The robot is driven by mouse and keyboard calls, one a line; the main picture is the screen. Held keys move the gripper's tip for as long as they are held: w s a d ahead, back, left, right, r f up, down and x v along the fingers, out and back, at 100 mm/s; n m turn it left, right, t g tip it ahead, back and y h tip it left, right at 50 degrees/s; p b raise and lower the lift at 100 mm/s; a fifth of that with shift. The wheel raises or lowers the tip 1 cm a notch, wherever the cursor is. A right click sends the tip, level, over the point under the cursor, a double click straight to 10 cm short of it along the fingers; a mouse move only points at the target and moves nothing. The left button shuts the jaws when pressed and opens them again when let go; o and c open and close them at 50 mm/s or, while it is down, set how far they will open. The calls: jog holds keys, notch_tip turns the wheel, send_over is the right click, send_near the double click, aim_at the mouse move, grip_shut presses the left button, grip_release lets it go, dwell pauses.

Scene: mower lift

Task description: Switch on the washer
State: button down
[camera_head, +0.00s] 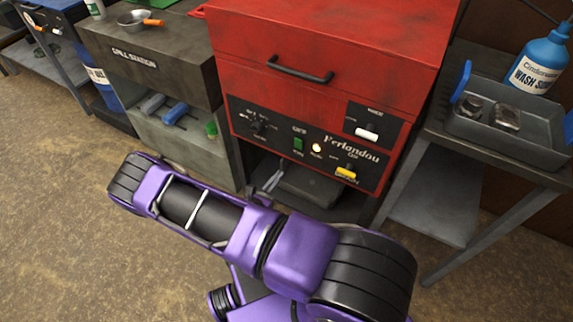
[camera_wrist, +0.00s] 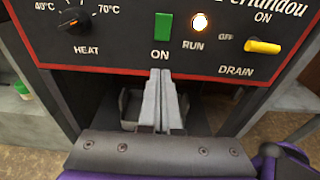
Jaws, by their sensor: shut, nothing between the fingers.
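The washer (camera_head: 320,45) is a red cabinet with a black control panel, centre in the head view. On its panel the green ON switch (camera_head: 298,144) shows, also in the wrist view (camera_wrist: 163,26). The round RUN lamp (camera_wrist: 199,23) beside it glows; it is lit in the head view (camera_head: 316,148) too. My gripper (camera_wrist: 160,75) is shut and empty, its fingertips just below the ON label and the panel's lower edge. In the head view the gripper (camera_head: 272,181) is partly hidden behind my purple arm. I cannot tell whether it touches the panel.
A black heat knob (camera_wrist: 74,20) is left of the switch and a yellow drain lever (camera_wrist: 262,46) is right. A white lever (camera_head: 367,134) sits higher on the panel. A side table (camera_head: 520,150) with a tray stands right; a grill station (camera_head: 150,60) stands left.

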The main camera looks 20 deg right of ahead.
jog(key=shift+s+a+f, duration=0.25)
jog(key=shift+s+a, duration=0.8)
jog(key=shift+a, duration=0.25)
